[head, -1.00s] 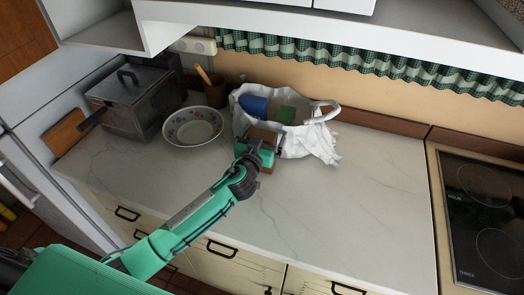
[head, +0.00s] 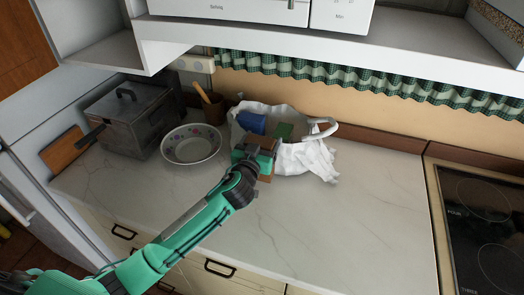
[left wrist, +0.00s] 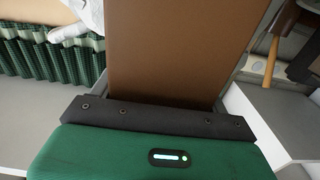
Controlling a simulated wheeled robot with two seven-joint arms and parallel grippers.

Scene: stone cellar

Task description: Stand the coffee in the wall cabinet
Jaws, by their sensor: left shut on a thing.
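The coffee is a brown box (head: 263,136) at the front of a white bag on the counter. My left gripper (head: 257,153) is shut on it and hides part of it. In the left wrist view the brown coffee box (left wrist: 178,50) rises from the jaws of my left gripper (left wrist: 160,112). The wall cabinet (head: 100,52) is at the upper left in the head view. Its pale compartment stands open and its visible shelf is bare. My right gripper is out of view.
The white bag (head: 305,160) holds a blue item (head: 251,121) and a green item (head: 284,131). The counter's front right is clear. A white shelf (head: 330,42) overhangs the back.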

